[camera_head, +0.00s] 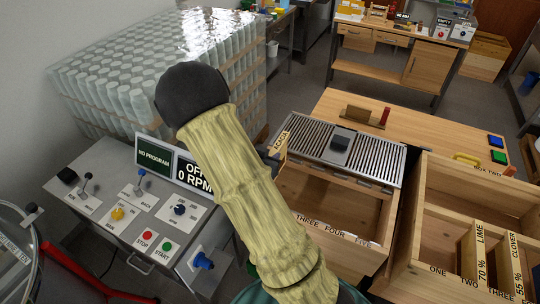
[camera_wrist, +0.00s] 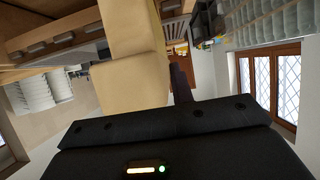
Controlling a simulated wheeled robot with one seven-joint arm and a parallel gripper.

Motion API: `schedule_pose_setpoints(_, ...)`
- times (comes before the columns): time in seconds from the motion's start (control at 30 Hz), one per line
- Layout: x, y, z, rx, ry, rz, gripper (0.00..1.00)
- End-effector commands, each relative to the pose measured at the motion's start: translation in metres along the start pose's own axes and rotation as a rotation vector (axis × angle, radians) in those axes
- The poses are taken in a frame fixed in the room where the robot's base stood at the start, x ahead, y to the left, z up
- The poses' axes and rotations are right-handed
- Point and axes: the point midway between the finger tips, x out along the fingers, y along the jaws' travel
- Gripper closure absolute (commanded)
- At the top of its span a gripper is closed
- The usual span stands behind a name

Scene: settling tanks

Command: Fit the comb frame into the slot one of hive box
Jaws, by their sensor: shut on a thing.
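A pale wooden piece with a label reading something like "ACACIA" (camera_head: 281,142), apparently the comb frame, shows beside my arm in the head view. My gripper (camera_head: 268,160) is mostly hidden behind my arm there. In the wrist view, a tan wooden body (camera_wrist: 135,75) fills the upper middle against my gripper's dark finger (camera_wrist: 181,82), and the gripper is shut on it. An open wooden box (camera_head: 345,252) stands at the middle, its rim marked "THREE FOUR" and on. Its lower-numbered slots are hidden behind my arm. Which box is the hive box is not certain.
A slatted metal grille (camera_head: 362,157) lies over the middle box's back. A control panel (camera_head: 140,215) stands left, wrapped jars (camera_head: 150,75) behind.

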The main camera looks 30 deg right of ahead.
Motion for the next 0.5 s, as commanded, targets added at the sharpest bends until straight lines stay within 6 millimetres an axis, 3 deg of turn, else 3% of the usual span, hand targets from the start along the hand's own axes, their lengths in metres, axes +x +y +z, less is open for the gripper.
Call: schedule_pose_setpoints(0.5,0.0048,-0.0001,0.0086,0.001,0.003,0.000,1.00)
